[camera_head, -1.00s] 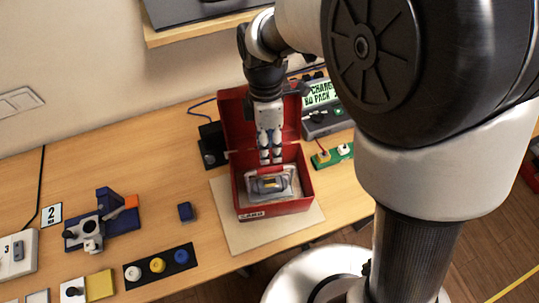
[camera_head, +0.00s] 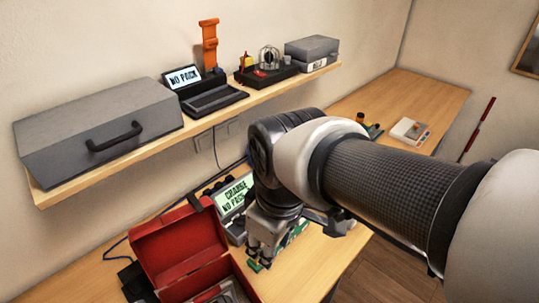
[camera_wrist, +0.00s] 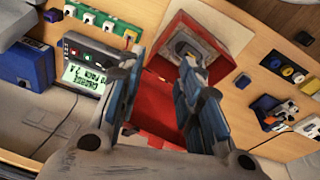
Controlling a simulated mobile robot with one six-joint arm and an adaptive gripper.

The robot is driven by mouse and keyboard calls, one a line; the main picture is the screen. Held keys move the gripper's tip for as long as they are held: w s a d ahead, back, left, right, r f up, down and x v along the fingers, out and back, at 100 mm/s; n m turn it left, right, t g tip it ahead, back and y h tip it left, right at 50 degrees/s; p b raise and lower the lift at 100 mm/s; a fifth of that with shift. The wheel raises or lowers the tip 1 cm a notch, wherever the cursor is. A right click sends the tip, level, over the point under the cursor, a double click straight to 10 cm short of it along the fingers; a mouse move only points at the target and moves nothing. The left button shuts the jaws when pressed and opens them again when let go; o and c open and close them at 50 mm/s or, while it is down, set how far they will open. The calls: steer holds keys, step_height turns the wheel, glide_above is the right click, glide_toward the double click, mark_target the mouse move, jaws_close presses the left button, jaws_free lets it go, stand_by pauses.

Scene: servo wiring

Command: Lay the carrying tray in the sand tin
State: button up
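The sand tin (camera_head: 192,284) is an open red box with its lid raised, cut off at the bottom of the head view. It also shows in the wrist view (camera_wrist: 166,68). The carrying tray, a pale shallow frame with a grey device on it, lies inside the tin in the wrist view (camera_wrist: 207,42); whether it lies fully flat is hard to tell. Only a bit of the tray shows in the head view. My gripper (camera_head: 262,264) is right of the tin, apart from the tray. In the wrist view its fingers (camera_wrist: 163,64) are spread with nothing between them.
A charger (camera_head: 236,194) reading "CHARGE NO PACK" stands behind my gripper, close by. A green strip (camera_wrist: 105,22) lies near it. The wall shelf (camera_head: 160,148) above carries a grey case (camera_head: 95,125) and instruments.

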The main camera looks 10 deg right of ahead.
steer(key=s+d+r+m+t, duration=0.1)
steer(key=s+d+m+t, duration=0.1)
steer(key=s+d+m, duration=0.4)
steer(key=shift+m+t+h, duration=0.3)
steer(key=shift+m, duration=0.9)
steer(key=shift+s+f, duration=0.1)
step_height(320, 180, down, 5)
steer(key=b, duration=0.5)
steer(key=shift+c, duration=0.4)
